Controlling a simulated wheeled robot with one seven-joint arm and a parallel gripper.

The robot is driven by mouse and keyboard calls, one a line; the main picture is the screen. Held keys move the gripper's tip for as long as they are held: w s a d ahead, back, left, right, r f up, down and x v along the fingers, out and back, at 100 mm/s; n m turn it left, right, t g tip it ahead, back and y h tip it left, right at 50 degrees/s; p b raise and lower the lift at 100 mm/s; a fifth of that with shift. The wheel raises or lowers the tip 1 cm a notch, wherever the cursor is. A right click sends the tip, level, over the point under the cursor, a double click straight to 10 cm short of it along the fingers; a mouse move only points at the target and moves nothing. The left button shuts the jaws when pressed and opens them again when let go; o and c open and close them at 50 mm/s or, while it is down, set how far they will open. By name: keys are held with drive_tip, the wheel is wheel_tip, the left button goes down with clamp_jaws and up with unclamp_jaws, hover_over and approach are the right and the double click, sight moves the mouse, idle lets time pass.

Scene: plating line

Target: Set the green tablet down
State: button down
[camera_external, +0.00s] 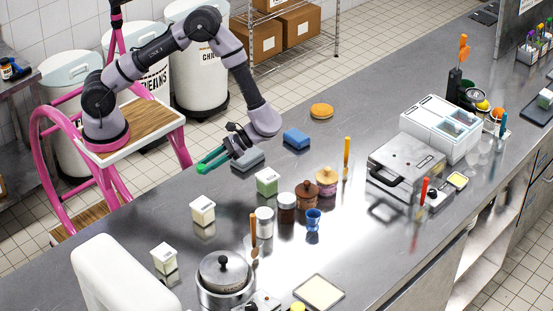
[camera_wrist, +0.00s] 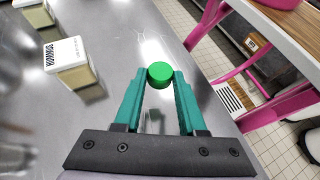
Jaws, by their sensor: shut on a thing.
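The green tablet (camera_wrist: 160,75) is a small round green disc, seen between my fingertips in the wrist view. My gripper (camera_wrist: 161,80) has teal fingers and is shut on the tablet, one finger on each side. The steel counter (camera_wrist: 135,50) lies beneath the tablet. The exact gap between tablet and counter cannot be told.
A hummus tub (camera_wrist: 72,65) stands left of my gripper. White tubs (camera_external: 203,212), a green tub (camera_external: 267,182), jars (camera_external: 264,224) and a blue cup (camera_external: 313,220) stand nearby. A grey block (camera_external: 248,160) and a blue sponge (camera_external: 297,138) lie beyond. Bare counter surrounds my fingertips.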

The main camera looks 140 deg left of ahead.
drive_tip(key=s+m+g+y, duration=0.3)
drive_tip(key=s+m, duration=0.1)
drive_tip(key=s+m+g+y, duration=0.3)
drive_tip(key=m+y, duration=0.1)
drive_tip(key=m, duration=0.1)
drive_tip(key=shift+s+d+r+g, duration=0.15)
drive_tip(key=shift+s+d+g, duration=0.05)
drive_tip(key=shift+s+g, duration=0.15)
drive_tip(key=a+r+m+t+y, duration=0.5)
drive_tip(key=m+t+y, duration=0.1)
drive_tip(key=m+y, duration=0.95)
drive_tip(key=w+d+r+m+t, duration=0.1)
drive_tip(key=w+r+m+t, duration=0.1)
drive_tip(key=w+m+t, duration=0.5)
drive_tip(key=shift+y, duration=0.45)
drive_tip(key=f, duration=1.4)
drive_tip(key=shift+s+d+f, duration=0.15)
drive_tip(key=shift+s, duration=0.1)
drive_tip(key=shift+c, duration=2.4)
unclamp_jaws()
